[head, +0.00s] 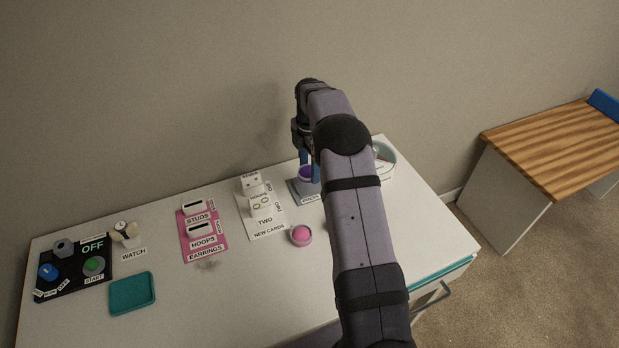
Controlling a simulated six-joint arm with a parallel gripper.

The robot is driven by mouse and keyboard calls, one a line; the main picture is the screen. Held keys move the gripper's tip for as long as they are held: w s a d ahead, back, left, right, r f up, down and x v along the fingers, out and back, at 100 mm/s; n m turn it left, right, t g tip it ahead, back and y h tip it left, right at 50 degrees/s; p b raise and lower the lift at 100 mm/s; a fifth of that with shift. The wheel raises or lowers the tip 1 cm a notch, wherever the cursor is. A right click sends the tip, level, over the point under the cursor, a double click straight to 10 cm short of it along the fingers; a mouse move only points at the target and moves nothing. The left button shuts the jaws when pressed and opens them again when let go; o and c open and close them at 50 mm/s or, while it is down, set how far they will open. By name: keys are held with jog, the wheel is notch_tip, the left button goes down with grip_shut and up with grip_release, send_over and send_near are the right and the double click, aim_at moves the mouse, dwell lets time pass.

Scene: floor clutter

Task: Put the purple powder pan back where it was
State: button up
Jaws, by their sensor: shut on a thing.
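The purple powder pan (305,172) shows as a small round purple top, partly hidden by my gripper. My gripper (308,168) points down at the back of the white table, with its blue fingers shut on the pan. The pan is over or on a grey pad (297,196) with a white label that seems to read "PRESS". I cannot tell whether the pan touches the pad. My arm hides the right part of this spot.
A pink round pot (301,235) sits in front of the pad. A card stand (265,223), a pink earrings mat (205,248), a watch (124,230), a teal tray (132,293) and a black control panel (70,270) lie left. A round bowl (385,155) stands right, partly behind my arm.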

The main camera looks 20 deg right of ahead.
notch_tip(320, 180, up, 5)
jog(key=shift+f, duration=0.1)
jog(key=shift+w+a+r, duration=0.1)
jog(key=shift+a+r, duration=0.1)
jog(key=shift+r, duration=0.1)
jog(key=w+a+r+n+p, duration=0.2)
jog(key=a+r+p, duration=0.2)
jog(key=a+r, duration=0.45)
jog(key=n+p, duration=0.5)
jog(key=n, duration=0.2)
send_over(264, 252)
notch_tip(264, 252, down, 9)
jog(key=shift+f, duration=0.15)
jog(key=shift+f+p, duration=1.15)
jog(key=shift+f, duration=3.85)
